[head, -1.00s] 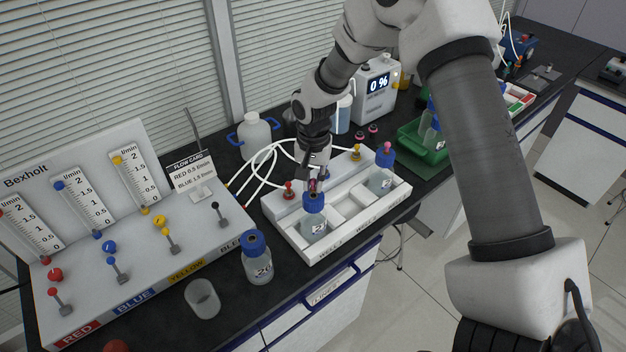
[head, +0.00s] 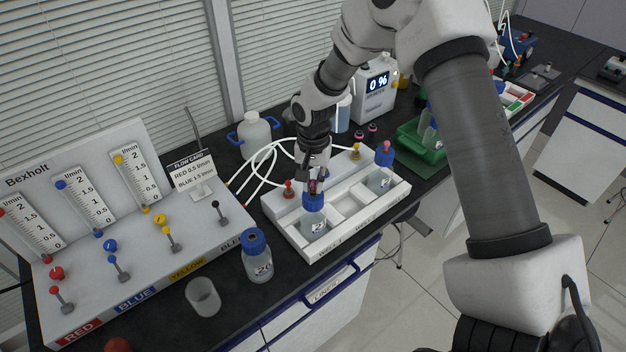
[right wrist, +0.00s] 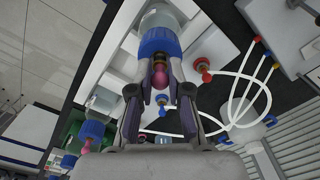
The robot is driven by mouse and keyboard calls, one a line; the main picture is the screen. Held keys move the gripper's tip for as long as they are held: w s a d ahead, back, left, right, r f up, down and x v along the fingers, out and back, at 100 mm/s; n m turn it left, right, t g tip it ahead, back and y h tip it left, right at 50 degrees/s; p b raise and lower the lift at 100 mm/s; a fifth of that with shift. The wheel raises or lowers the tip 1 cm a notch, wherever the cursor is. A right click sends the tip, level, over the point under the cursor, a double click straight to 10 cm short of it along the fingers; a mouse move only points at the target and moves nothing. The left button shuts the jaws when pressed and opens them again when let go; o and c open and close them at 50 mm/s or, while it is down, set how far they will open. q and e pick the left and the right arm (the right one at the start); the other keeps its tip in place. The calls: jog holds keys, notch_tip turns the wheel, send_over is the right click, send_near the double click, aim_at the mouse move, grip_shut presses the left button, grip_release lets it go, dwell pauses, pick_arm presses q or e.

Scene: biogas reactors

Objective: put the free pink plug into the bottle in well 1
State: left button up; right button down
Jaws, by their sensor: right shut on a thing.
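My right gripper (head: 313,185) points down just above the blue-capped bottle (head: 313,223) in the left well of the white rack (head: 300,247). In the right wrist view, its fingers (right wrist: 160,100) are shut on the pink plug (right wrist: 160,78). The plug is lined up with the mouth of the blue cap (right wrist: 158,42). Whether its lower end is inside the mouth I cannot tell. The bottle stands upright. Another blue-capped bottle (head: 381,178), with a pink plug on top (head: 387,147), stands in the right well. My left gripper is not in view.
A blue-capped bottle (head: 257,257) and an empty beaker (head: 202,297) stand on the bench in front of the flow panel (head: 150,255). White hoses (head: 262,158) loop behind the rack. A green tray (head: 412,140) with bottles is at the right.

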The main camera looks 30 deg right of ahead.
aim_at(313, 181)
jog(key=shift+f, duration=0.65)
dwell(0.5)
jog(key=c, duration=1)
grip_release()
jog(key=shift+c, duration=0.2)
jog(key=shift+r, duration=0.15)
notch_tip(313, 181, up, 12)
